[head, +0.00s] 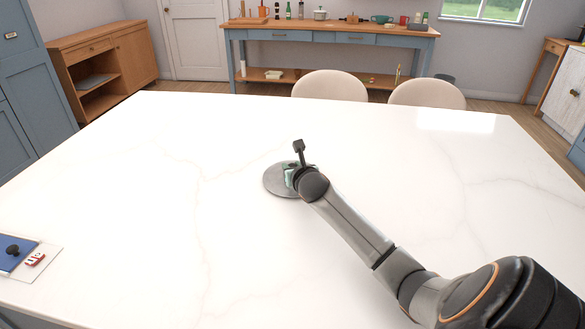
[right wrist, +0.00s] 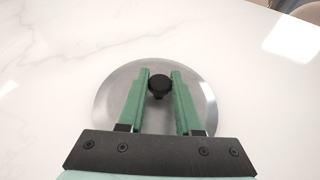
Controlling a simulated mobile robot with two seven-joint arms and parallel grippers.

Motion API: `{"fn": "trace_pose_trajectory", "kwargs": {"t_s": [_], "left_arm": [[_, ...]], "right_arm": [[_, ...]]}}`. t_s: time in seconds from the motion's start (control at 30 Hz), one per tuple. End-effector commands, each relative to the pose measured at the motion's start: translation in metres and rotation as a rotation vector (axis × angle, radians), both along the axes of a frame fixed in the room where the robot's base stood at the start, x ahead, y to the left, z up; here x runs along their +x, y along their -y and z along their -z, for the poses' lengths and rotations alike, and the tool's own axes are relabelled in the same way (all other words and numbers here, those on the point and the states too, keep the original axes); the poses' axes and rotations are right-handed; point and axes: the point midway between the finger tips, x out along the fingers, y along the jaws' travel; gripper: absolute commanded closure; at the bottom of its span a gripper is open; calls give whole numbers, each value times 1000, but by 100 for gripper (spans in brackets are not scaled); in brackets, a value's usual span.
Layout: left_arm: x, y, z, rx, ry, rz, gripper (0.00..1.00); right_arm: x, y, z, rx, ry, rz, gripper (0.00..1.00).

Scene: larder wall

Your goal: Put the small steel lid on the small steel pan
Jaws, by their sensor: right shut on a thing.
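The small steel lid (head: 273,184) is a flat round grey disc near the middle of the white table. It also shows in the right wrist view (right wrist: 112,95), with a black knob (right wrist: 159,86) at its centre. My right gripper (head: 290,176) is over the lid. Its green fingers (right wrist: 159,76) are shut on the knob, one on each side. I cannot tell whether the lid touches the table or is held just above it. No small steel pan can be made out on the table. My left gripper is not in view.
At the table's left edge lies a pale board (head: 45,262) with a blue item and a small red-and-white thing. Two cream chairs (head: 330,85) stand beyond the far edge. A blue workbench (head: 330,31) with kitchenware is at the back. Most of the white table (head: 120,190) is clear.

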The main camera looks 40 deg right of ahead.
Motion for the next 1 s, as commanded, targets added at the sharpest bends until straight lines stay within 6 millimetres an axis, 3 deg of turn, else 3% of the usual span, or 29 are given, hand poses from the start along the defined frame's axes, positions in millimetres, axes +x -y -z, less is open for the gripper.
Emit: {"fn": "trace_pose_trajectory", "kwargs": {"t_s": [0.33, 0.37, 0.63, 1.0], "left_arm": [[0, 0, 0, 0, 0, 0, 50], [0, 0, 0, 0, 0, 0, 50], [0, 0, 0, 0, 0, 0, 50], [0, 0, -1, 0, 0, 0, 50]], "right_arm": [[0, 0, 2, -3, 1, 0, 100], [0, 0, 3, -2, -1, 1, 66], [0, 0, 3, -1, -1, 1, 37], [-3, -1, -2, -3, 1, -1, 37]]}}
